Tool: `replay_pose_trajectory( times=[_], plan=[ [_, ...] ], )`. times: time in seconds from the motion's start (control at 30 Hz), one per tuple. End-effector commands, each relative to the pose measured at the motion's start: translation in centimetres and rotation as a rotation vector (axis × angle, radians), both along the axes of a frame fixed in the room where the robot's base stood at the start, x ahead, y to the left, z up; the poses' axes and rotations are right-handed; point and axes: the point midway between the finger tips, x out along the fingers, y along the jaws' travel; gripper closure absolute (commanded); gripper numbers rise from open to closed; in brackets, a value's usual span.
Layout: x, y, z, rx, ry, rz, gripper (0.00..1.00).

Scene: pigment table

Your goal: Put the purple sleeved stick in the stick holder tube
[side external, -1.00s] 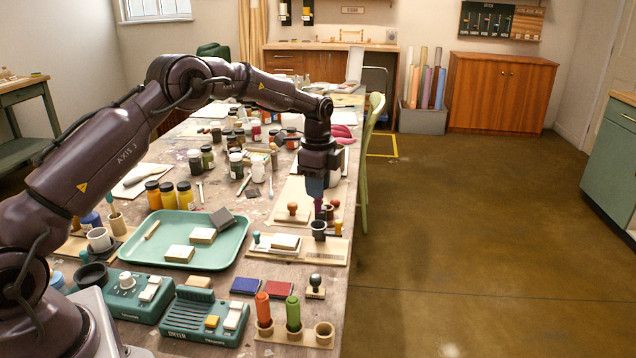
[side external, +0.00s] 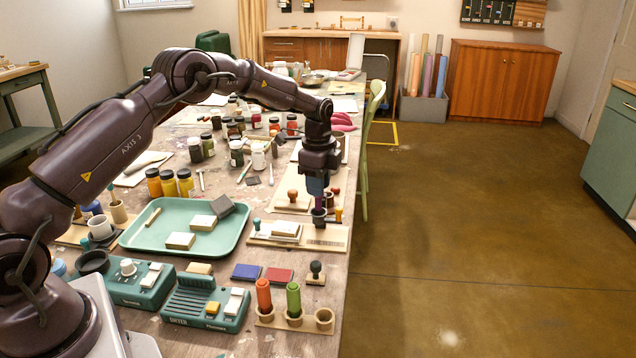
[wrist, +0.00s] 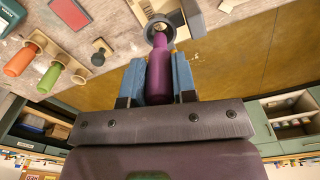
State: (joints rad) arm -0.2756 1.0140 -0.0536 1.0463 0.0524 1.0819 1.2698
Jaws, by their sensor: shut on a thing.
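The purple sleeved stick (side external: 319,202) is upright between the fingers of my gripper (side external: 317,187), which is shut on it. In the wrist view the stick (wrist: 159,72) runs between the blue fingers (wrist: 159,82). Its far end lies over the mouth of a dark round tube (wrist: 147,28). In the side view this dark tube (side external: 319,218) stands on a wooden board at the table's right edge, directly below the stick. The stick's lower end meets the tube's mouth; I cannot tell how deep it sits.
Stamps with round knobs (side external: 293,197) stand close by on the left. A wooden rack with an orange stick (side external: 263,296), a green stick (side external: 293,299) and an empty wooden cup (side external: 324,318) is nearer. A green tray (side external: 150,236) lies left. Open floor is right.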

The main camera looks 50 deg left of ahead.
Motion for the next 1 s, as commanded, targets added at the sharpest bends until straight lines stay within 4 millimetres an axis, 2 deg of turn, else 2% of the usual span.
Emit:
replay_pose_trajectory(
  times=[0.37,1.0],
  plan=[
    [0.0,0.0,-0.2,0.000,0.000,0.000,0.97],
    [0.0,0.0,-2.0,0.000,0.000,0.001,0.97]
  ],
)
